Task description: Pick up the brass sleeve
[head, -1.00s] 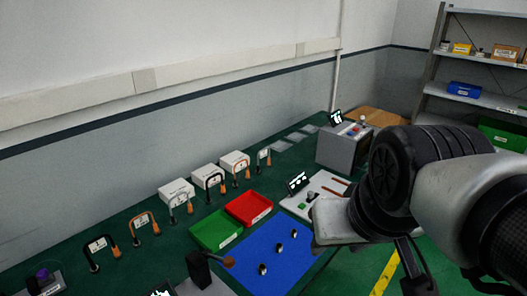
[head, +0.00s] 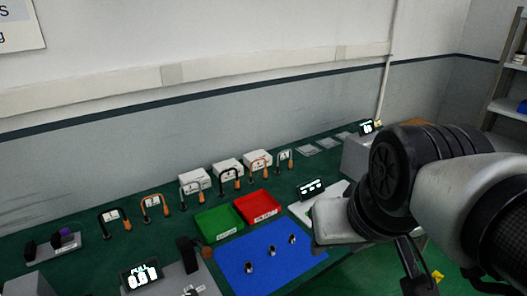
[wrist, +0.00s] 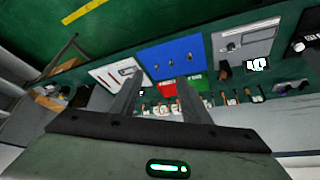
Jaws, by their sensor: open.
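Three small metallic cylinders stand apart on the blue mat (head: 235,277): a near one (head: 248,267), a middle one (head: 271,252) and a far one (head: 292,239). They are too small for me to tell which is the brass sleeve. The blue mat (wrist: 180,45) and the tiny pieces also show in the wrist view, beyond my fingertips. My gripper (wrist: 159,82) is open, with its two fingers apart and nothing between them. It is well above the bench and away from the pieces.
A green bin (head: 219,222) and a red bin (head: 259,207) stand behind the mat. Several gauges with orange handles and white boxes (head: 228,169) line the back. A dark handled fixture (head: 188,249) stands left of the mat. My arm covers the right side.

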